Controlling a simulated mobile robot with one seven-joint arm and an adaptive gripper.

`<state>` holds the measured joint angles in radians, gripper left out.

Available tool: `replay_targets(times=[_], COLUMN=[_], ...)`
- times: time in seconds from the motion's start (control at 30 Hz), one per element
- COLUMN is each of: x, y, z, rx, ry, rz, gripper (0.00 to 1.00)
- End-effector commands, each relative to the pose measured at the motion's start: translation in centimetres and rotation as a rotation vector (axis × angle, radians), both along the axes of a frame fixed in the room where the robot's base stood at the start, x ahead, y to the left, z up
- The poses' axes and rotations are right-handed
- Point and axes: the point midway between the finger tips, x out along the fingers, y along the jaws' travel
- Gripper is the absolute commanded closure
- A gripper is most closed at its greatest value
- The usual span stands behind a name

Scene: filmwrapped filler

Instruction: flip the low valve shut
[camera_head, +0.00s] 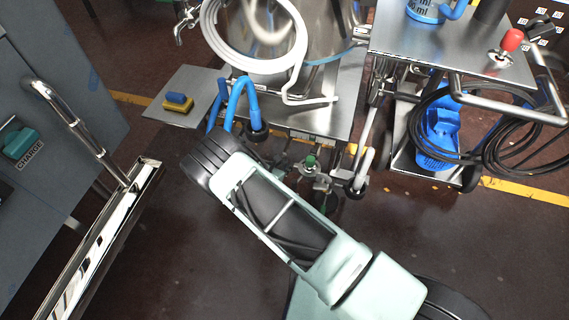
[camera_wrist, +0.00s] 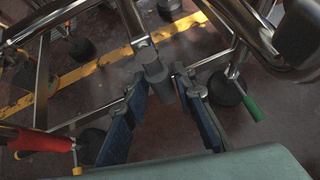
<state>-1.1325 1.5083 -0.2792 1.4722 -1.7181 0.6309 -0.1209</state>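My gripper (camera_wrist: 160,84) shows in the wrist view with its two blue-padded fingers apart. Grey cylindrical parts (camera_wrist: 154,68) on a steel pipe sit at or just beyond the fingertips; I cannot tell whether they touch. A green lever grip (camera_wrist: 252,108) lies to the right of the fingers, and a red lever grip (camera_wrist: 42,141) lies to their left. I cannot tell which belongs to the low valve. In the head view a green knob (camera_head: 310,161) sits on metal fittings under the steel vessel's stand. My arm hides the gripper there.
A steel stand (camera_head: 340,105) holds a vessel with a white hose (camera_head: 222,42). A cart (camera_head: 425,50) with black cables (camera_head: 520,140) stands at right. A grey cabinet (camera_head: 65,110) and steel rail (camera_head: 70,115) are at left. Steel tubing (camera_wrist: 222,60) crowds the gripper.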

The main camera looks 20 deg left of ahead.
Motion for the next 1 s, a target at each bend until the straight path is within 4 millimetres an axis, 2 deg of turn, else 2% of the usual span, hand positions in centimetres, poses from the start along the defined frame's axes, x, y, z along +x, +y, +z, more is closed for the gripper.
replay_targets(times=[0.07, 0.33, 0.47, 1.0], x=[0.1, 0.2, -0.4, -8.3], y=[-0.1, -0.1, 0.1, 1.6], z=[0.1, 0.3, 0.8, 6.5], rx=[-0.001, -0.004, -0.003, -0.002], ry=[-0.003, -0.006, -0.008, -0.006], rz=[0.001, 0.0, 0.002, 0.003], gripper=[0.65, 0.65, 0.65, 0.65])
